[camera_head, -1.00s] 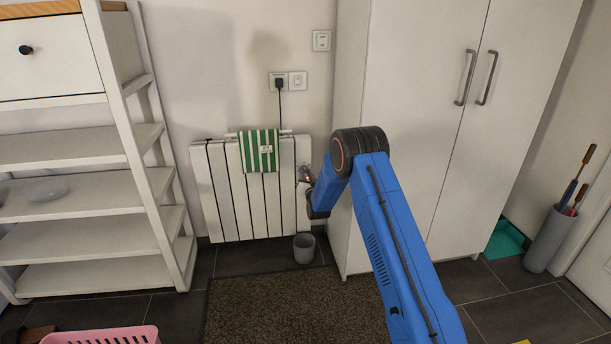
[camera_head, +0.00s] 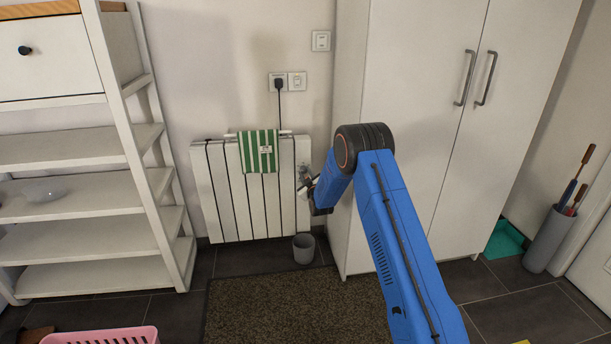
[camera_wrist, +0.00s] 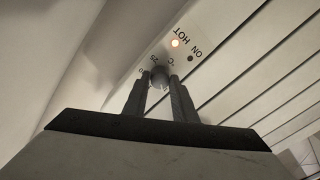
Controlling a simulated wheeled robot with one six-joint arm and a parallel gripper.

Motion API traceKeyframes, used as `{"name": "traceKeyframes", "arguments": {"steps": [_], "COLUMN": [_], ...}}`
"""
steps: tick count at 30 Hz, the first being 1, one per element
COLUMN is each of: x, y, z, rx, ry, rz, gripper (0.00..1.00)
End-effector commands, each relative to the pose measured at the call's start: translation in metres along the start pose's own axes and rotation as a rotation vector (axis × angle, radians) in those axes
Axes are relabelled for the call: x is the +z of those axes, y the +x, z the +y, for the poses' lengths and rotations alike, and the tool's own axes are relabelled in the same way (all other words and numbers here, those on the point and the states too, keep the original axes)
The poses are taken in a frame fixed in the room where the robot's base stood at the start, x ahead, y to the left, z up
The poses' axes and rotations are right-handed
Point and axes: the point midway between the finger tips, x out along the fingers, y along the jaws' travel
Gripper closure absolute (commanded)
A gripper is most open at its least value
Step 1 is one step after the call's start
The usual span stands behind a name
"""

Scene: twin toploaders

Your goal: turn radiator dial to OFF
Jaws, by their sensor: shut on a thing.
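The white radiator (camera_head: 230,195) stands against the wall in the head view, and its slats show in the wrist view (camera_wrist: 255,80). In the wrist view the dial (camera_wrist: 159,75) is a small grey round knob on the radiator's panel. My gripper (camera_wrist: 162,88) has its two fingers closed on either side of the dial. In the head view my gripper (camera_head: 308,184) is at the radiator's right end, and my arm partly hides that spot.
A green striped towel (camera_head: 259,152) hangs on the radiator's rail. A grey bin (camera_head: 303,248) stands on the floor below. A white cabinet (camera_head: 420,130) is close on the right, and an open shelf (camera_head: 80,195) is on the left.

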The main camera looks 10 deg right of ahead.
Motion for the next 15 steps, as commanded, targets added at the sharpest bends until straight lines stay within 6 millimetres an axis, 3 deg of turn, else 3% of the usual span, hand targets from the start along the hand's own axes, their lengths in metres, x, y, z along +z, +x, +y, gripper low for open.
{"name": "traceKeyframes", "arguments": {"steps": [15], "x": [-0.0004], "y": [-0.0004], "z": [-0.0001], "rx": [-0.029], "ry": [-0.486], "rz": [-0.034], "gripper": [0.98]}}
